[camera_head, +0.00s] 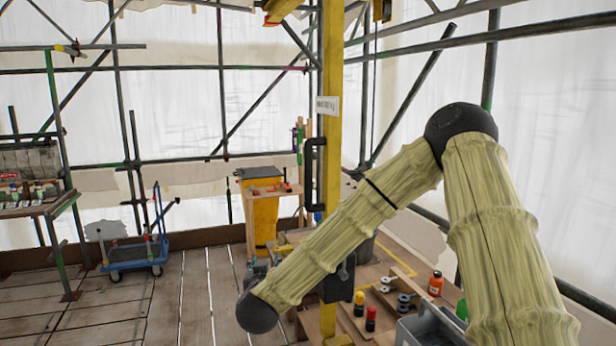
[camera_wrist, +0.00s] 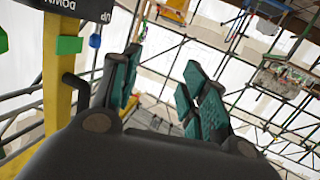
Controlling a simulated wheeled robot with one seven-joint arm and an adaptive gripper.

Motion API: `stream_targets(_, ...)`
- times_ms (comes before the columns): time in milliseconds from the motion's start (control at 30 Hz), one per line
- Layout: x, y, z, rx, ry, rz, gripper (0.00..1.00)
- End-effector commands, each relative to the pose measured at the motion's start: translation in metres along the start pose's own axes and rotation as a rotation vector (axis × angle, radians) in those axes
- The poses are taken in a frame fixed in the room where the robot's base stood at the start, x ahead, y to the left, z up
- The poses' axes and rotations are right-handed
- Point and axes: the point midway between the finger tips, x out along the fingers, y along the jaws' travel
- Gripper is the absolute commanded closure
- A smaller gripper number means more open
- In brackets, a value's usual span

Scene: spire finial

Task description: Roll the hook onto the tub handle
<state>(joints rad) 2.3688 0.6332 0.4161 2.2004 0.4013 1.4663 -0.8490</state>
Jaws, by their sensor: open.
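I cannot make out the hook in either view. A grey tub (camera_head: 425,328) shows only in part at the lower right of the head view, cut by the frame edge and beside my arm; I cannot make out its handle. My gripper shows in the wrist view (camera_wrist: 160,90), its teal-padded fingers spread apart with nothing between them. In the head view it is mostly hidden behind my forearm near the yellow post. A black bracket-shaped handle (camera_head: 314,175) is on the yellow post (camera_head: 331,130); a dark bar (camera_wrist: 75,82) shows left of my fingers in the wrist view.
A bench with small bottles, including an orange one (camera_head: 435,284), stands below my arm. A yellow bin (camera_head: 264,220) stands behind the post. A blue trolley (camera_head: 133,256) is at left. Green (camera_wrist: 69,45) and blue (camera_wrist: 95,40) blocks sit under a sign.

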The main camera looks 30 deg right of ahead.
Motion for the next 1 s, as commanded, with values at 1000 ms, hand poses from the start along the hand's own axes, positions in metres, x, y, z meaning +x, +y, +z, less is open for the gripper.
stream_targets(1000,0.064,0.128,-0.231,0.098,0.146,0.319,0.56)
